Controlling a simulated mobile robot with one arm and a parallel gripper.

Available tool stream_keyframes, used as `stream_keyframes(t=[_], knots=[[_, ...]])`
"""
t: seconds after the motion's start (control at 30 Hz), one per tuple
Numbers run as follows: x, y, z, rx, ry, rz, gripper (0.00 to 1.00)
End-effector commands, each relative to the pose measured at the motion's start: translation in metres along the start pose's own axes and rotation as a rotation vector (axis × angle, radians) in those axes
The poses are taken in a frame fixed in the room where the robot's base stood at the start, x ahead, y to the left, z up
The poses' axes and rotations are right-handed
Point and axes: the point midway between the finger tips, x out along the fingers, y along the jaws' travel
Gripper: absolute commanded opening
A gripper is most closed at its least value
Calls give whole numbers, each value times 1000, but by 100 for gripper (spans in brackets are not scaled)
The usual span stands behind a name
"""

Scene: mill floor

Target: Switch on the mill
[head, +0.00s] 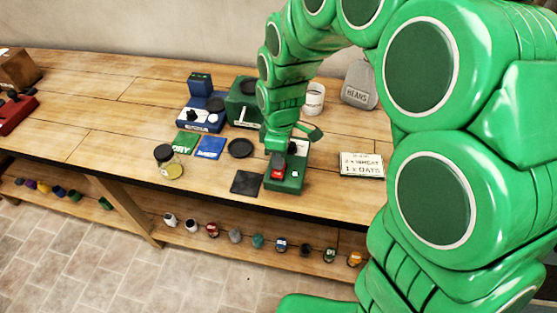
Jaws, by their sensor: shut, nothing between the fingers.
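A small green machine (285,184) stands near the front edge of the wooden bench. It has a red switch-like part (277,172) on its front top and a pale button or mark beside it. My gripper (278,157) is shut and points down right over the red part. I cannot tell whether the tips touch it. My wrist hides much of the machine's back. A blue machine (203,118) with a black knob and a dark green machine (243,108) stand further back. Which of these is the mill is not labelled legibly.
A jar with yellow contents (168,164), a dark square mat (246,182) and a dark round dish (240,148) lie left of my gripper. A card reading wheat and oats (361,165) lies to the right. Several small items line the lower shelf (190,239).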

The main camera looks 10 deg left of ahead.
Motion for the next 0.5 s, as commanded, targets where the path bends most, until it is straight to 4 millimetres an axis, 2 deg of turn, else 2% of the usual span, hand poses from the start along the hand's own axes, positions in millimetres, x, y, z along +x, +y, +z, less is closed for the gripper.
stream_keyframes(t=[0.5], knots=[[-87, -19, -1, -1, 5, 7, 0]])
